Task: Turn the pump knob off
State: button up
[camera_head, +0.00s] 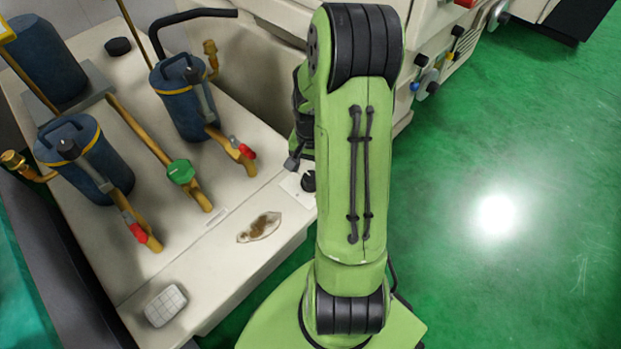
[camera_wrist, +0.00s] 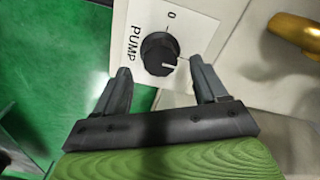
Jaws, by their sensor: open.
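The pump knob (camera_wrist: 160,54) is a round black knob on a white plate (camera_wrist: 140,22) lettered "PUMP", with a "0" mark at the plate's upper part. The knob's white pointer line faces right in the wrist view, away from the "0". My gripper (camera_wrist: 158,80) is open, with its two dark fingers on either side of the knob's near edge; I cannot tell whether they touch it. In the head view the knob (camera_head: 308,181) shows beside my green arm, at the bench's right edge. My gripper (camera_head: 293,162) is partly hidden by the arm there.
Blue canisters (camera_head: 88,158) with brass pipes, red-handled valves and a green valve (camera_head: 180,171) stand on the pale bench (camera_head: 225,265). A stained rag (camera_head: 260,227) and a white block (camera_head: 165,304) lie near its front edge. The green floor at right is clear.

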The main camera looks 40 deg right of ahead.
aim_at(311, 176)
notch_tip(311, 176, down, 3)
jog(key=shift+f+b, duration=0.1)
jog(key=shift+b, duration=0.3)
jog(key=shift+c, duration=0.5)
jog(key=c, duration=1)
jog(key=shift+o, duration=0.2)
